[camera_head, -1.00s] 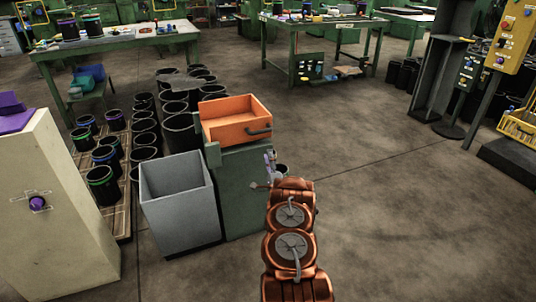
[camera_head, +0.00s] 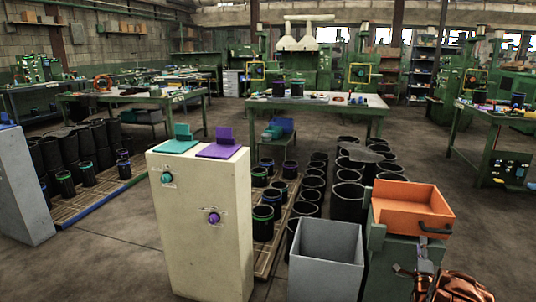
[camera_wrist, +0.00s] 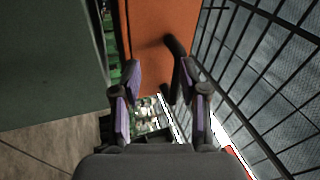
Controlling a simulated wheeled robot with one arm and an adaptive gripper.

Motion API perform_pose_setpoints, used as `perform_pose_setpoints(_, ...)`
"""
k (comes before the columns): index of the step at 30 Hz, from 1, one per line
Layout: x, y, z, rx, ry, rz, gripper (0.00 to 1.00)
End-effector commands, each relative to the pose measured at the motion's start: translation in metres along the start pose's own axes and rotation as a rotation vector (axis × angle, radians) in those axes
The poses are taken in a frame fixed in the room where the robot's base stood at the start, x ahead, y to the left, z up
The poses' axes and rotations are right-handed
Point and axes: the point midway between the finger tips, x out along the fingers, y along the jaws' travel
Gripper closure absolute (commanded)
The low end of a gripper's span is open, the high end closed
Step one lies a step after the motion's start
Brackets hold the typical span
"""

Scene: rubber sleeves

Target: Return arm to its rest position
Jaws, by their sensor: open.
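My arm, copper-coloured, shows at the lower right corner of the head view. My gripper (camera_head: 422,268) is partly visible there, in front of the green cabinet (camera_head: 391,262) and below the orange bin (camera_head: 412,206). In the wrist view my gripper (camera_wrist: 160,78) has its two purple-and-grey fingers apart, with nothing held between them. The orange bin also shows in the wrist view (camera_wrist: 158,18), beyond the fingertips, with its dark handle (camera_wrist: 174,46) showing between them. I cannot tell how far the fingers are from the handle.
A grey open-topped bin (camera_head: 325,262) stands left of the green cabinet. A cream cabinet (camera_head: 200,235) with teal and purple pieces on top stands further left. Black sleeves (camera_head: 347,200) crowd the floor behind. A green workbench (camera_head: 318,104) stands farther back. Clear floor lies to the right.

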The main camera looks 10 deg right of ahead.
Motion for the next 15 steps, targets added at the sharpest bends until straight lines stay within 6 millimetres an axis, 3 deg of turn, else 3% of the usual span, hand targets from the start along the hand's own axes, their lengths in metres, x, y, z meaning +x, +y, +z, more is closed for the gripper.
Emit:
perform_pose_setpoints(9, 0.026, -0.024, 0.069, -0.16, -0.095, 0.238, 0.57)
perform_pose_setpoints(15, 0.02, -0.039, 0.114, -0.275, -0.189, 0.397, 0.57)
